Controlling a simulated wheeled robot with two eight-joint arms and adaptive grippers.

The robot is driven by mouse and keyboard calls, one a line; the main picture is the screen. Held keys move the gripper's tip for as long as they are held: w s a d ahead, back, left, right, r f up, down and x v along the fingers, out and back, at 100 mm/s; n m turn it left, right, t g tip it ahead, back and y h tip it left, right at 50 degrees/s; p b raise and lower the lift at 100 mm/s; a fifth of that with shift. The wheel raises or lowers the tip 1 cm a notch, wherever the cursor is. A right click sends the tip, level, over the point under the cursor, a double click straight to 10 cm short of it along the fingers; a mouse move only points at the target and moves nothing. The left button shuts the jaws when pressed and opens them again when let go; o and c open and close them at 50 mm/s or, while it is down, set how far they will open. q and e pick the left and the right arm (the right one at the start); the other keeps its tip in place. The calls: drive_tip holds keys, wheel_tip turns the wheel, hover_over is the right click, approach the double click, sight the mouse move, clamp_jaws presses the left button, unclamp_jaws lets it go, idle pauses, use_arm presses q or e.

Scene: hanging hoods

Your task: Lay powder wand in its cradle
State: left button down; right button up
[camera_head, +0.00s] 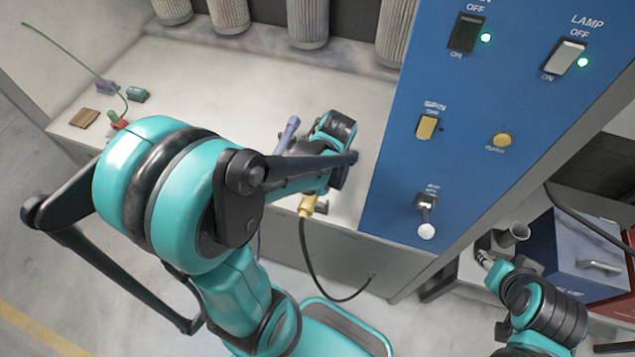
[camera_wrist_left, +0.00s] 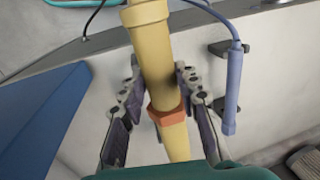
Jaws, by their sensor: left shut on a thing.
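The yellow wand (camera_wrist_left: 155,70), with an orange collar (camera_wrist_left: 166,115), runs between the fingers of my left gripper (camera_wrist_left: 157,78) in the left wrist view. The gripper is shut on it. In the head view, my left arm hides most of the wand; its yellow end (camera_head: 307,206) shows at the bench's front edge, with a black hose hanging from it. I cannot tell which cradle is the yellow wand's. My right gripper (camera_head: 487,262) is low at the right, its fingers unclear.
A blue switch panel (camera_head: 455,130) stands right of the white bench (camera_head: 200,85). Grey ribbed cylinders (camera_head: 308,22) line the back. Small blocks (camera_head: 137,95) lie at the bench's left. A blue box (camera_head: 580,250) and a grey cup (camera_head: 512,234) are near my right arm.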

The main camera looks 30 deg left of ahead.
use_arm(q)
drive_tip(key=shift+w+a+f, duration=0.15)
drive_tip(key=shift+w+f, duration=0.1)
drive_tip(key=shift+w, duration=0.15)
drive_tip(key=w+f+b, duration=0.1)
drive_tip(key=w, duration=0.1)
drive_tip(key=w+a+f+b, duration=0.1)
drive_tip(key=w, duration=0.2)
drive_tip(key=w+f+b, duration=0.1)
drive_tip(key=w, duration=0.1)
drive_tip(key=shift+w+a, duration=0.35)
drive_tip(key=shift+a, duration=0.05)
drive_tip(key=shift+w+f+b, duration=0.1)
drive_tip(key=shift+f+b, duration=2.4)
drive_tip(key=shift+f, duration=0.35)
drive_tip(key=c, duration=1)
unclamp_jaws()
drive_tip(key=r, duration=0.4)
drive_tip(key=d+r, duration=0.1)
drive_tip(key=r, duration=0.3)
drive_tip(key=d+r, duration=0.1)
drive_tip(key=r, duration=0.2)
drive_tip(key=shift+w+d+r, duration=0.1)
drive_tip(key=shift+d+r, duration=0.05)
drive_tip(key=shift+r, duration=0.25)
